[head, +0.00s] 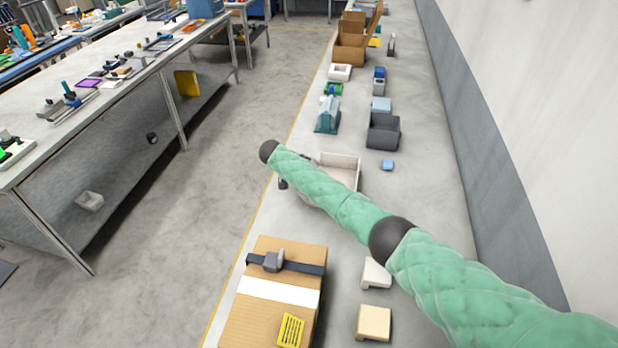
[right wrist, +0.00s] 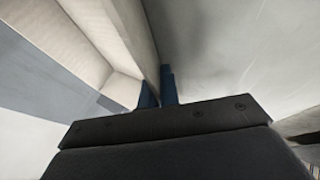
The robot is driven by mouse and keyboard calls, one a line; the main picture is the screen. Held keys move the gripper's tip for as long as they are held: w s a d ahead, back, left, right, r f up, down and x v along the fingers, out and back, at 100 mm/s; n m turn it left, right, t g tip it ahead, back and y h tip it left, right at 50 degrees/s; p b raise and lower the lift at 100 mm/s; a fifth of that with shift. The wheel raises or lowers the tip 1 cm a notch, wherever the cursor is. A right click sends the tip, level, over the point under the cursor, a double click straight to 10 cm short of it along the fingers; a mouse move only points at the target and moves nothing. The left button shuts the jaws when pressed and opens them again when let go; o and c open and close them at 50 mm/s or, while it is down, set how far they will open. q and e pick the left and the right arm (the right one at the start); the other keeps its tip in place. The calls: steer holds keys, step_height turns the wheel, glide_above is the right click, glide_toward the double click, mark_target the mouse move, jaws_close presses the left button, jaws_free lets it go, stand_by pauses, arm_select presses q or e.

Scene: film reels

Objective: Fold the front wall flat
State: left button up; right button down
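A cream open box (head: 343,164) sits on the long bench, with standing walls and its near side partly hidden behind my green right arm. My right gripper (head: 283,184) is mostly hidden by that arm, at the left side of the box. In the right wrist view, the two blue fingertips (right wrist: 159,92) sit close on either side of a thin upright cream wall (right wrist: 142,40), with no clear gap beside it. The box's inside shows to the left of that wall. Which wall this is cannot be told for sure. My left gripper is not in view.
A taped cardboard carton (head: 265,300) stands nearer on the bench, beside white and cream blocks (head: 374,323). Beyond the box are a small blue block (head: 387,165), a dark grey bin (head: 383,132) and a teal house-shaped item (head: 328,117). A wall bounds the right.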

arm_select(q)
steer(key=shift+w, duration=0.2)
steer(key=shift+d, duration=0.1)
arm_select(e)
steer(key=c, duration=1.6)
jaws_free()
steer(key=shift+c, duration=0.2)
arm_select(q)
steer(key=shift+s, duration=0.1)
arm_select(e)
steer(key=shift+a+r, duration=0.15)
steer(key=shift+a, duration=0.1)
steer(key=b+v, duration=0.3)
steer(key=v, duration=0.3)
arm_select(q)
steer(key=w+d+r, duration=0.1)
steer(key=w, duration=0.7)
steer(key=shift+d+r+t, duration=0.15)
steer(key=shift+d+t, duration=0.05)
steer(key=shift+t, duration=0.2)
arm_select(e)
steer(key=shift+s+a+r, duration=0.25)
steer(key=shift+a+r, duration=0.05)
steer(key=shift+r, duration=0.25)
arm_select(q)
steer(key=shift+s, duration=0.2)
